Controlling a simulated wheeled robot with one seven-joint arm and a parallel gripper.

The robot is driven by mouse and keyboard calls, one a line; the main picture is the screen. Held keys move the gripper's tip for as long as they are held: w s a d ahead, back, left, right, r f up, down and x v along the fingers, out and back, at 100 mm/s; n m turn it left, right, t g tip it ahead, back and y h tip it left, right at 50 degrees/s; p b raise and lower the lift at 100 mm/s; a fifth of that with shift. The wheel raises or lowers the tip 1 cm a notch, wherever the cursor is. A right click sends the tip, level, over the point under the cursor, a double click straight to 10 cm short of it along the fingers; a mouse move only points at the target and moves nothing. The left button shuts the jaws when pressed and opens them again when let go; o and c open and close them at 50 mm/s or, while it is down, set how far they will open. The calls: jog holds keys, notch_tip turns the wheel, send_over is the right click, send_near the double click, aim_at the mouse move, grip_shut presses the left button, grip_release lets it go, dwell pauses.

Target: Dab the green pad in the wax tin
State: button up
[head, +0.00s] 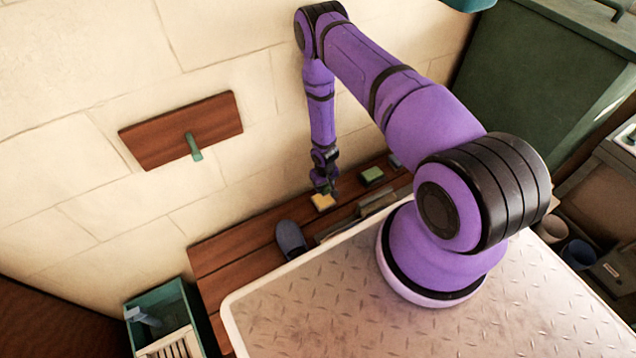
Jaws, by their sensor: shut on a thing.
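My gripper (326,188) points down over the wooden bench by the wall and is small in the head view. It is shut, with a yellow block (322,203) right at its fingertips. The finger contact is too small to see clearly, and I cannot tell whether the block is lifted off the bench. A green pad-like block (371,175) lies on the bench to the right, apart from my gripper. I cannot make out for sure which thing is the wax tin.
A dark blue shoe (290,240) and a long grey-brown item (345,228) lie on the bench (235,252). A small grey thing (394,160) is beyond the green block. A wooden board with a green peg (180,130) is on the wall. A teal crate (165,318) stands lower left.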

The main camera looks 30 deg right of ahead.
aim_at(323, 199)
notch_tip(323, 199, down, 3)
jog(key=shift+a+r, duration=0.15)
jog(key=shift+r, duration=0.05)
jog(key=shift+f, duration=1.35)
jog(key=shift+f, duration=0.55)
dwell(1.1)
jog(key=shift+r, duration=3.55)
